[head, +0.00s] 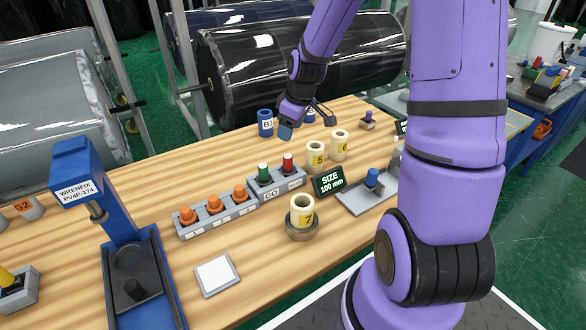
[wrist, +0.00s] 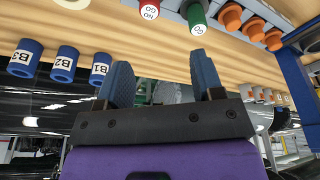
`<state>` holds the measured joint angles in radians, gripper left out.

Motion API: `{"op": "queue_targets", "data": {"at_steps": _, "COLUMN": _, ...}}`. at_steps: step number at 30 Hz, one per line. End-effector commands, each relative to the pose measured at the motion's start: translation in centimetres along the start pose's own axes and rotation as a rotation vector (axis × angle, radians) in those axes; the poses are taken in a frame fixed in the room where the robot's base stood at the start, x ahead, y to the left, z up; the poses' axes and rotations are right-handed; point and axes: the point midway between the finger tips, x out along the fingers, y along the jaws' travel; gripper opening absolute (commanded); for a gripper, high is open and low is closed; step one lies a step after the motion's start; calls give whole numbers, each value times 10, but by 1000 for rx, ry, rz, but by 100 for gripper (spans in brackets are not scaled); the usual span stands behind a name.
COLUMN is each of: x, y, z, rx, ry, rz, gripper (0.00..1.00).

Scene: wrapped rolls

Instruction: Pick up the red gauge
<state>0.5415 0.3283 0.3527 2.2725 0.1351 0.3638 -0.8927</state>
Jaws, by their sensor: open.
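The red gauge (head: 288,161) stands upright in the right slot of a small grey block (head: 293,182), beside a green gauge (head: 263,173). In the wrist view, the red gauge (wrist: 149,9) shows at the top edge with "NO GO" on its end, partly cut off. The green gauge (wrist: 196,18) beside it reads "GO". My gripper (head: 306,125) is open and empty, behind the red gauge and apart from it. In the wrist view, the open fingers of my gripper (wrist: 163,78) point toward the two gauges.
A row of orange-topped plugs (head: 214,204) stands left of the gauges. Cream rings (head: 316,155) and a "SIZE 100 mm" sign (head: 328,181) are to the right. A blue cylinder (head: 265,123) stands left of my gripper. A blue press (head: 110,225) is at left.

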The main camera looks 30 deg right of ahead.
Motion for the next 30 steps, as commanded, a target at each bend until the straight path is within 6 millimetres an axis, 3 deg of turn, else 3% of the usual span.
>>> {"op": "queue_targets", "data": {"at_steps": 3, "x": 21, "y": 9, "z": 3, "rx": -13, "ry": 9, "rz": -22, "gripper": 61}}
{"op": "queue_targets", "data": {"at_steps": 11, "x": 44, "y": 13, "z": 4, "rx": -29, "ry": 17, "rz": -35, "gripper": 61}}
{"op": "queue_targets", "data": {"at_steps": 18, "x": 77, "y": 12, "z": 3, "rx": -28, "ry": 17, "rz": -34, "gripper": 61}}
{"op": "queue_targets", "data": {"at_steps": 30, "x": 108, "y": 9, "z": 7, "rx": -27, "ry": 15, "rz": -34, "gripper": 61}}
